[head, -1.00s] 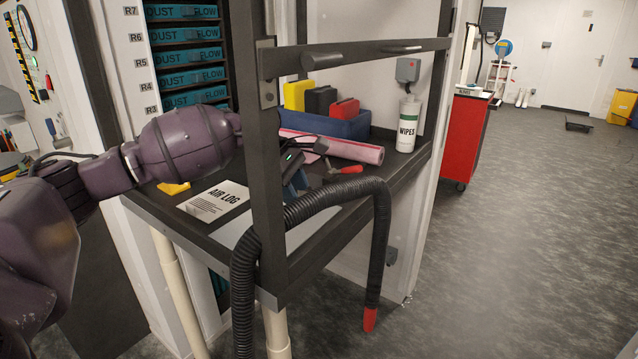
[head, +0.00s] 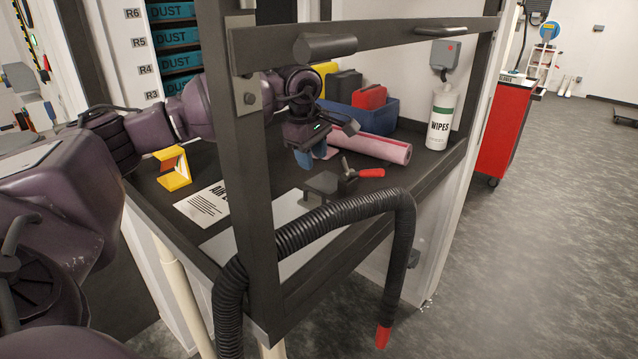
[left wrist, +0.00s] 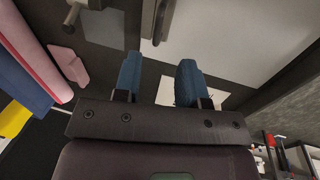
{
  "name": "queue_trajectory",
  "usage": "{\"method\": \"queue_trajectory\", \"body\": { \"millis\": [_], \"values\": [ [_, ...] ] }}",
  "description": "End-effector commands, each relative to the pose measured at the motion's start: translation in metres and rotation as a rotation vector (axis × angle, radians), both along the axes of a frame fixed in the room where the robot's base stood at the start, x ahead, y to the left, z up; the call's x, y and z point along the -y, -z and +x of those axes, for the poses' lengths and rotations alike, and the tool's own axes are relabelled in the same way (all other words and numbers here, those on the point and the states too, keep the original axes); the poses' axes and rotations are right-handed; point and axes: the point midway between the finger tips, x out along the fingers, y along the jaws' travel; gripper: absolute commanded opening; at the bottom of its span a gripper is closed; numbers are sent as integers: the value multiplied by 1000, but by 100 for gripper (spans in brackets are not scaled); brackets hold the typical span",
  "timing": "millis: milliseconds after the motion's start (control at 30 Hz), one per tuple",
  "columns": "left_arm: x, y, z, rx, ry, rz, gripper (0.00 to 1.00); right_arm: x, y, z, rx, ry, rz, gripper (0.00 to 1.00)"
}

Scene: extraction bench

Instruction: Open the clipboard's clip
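The white AIR LOG sheet (head: 205,204) lies flat on the dark bench, partly hidden by the upright post. I cannot make out a clip on it. A pale flat plate (head: 225,248) lies beside it, also partly behind the post. A black clamp with a red handle (head: 370,173) stands by the plate's far end. My left gripper (head: 304,158) points down above the bench, behind the post and left of the clamp. In the left wrist view its blue fingers (left wrist: 160,80) are apart with nothing between them; a pale surface (left wrist: 235,45) shows beyond. My right gripper is not seen.
A dark frame post (head: 250,190) and crossbar (head: 390,38) stand in front of the bench. A black hose (head: 335,215) hangs over the front edge. A pink roll (head: 385,148), blue bin (head: 382,115), wipes tub (head: 440,118) and yellow holder (head: 173,170) stand around.

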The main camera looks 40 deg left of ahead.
Motion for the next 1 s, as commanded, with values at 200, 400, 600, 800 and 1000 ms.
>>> {"method": "queue_trajectory", "body": {
  "millis": [200,400,600,800,1000],
  "values": [
    [1,38,7,-4,-1,-1,38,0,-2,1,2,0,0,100],
    [1,68,13,-3,-1,-2,38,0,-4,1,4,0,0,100],
    [1,86,17,-2,-1,-1,38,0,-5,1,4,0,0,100],
    [1,91,18,-1,-1,0,38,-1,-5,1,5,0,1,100],
    [1,91,18,-1,-1,0,36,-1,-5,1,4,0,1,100]
  ]
}}
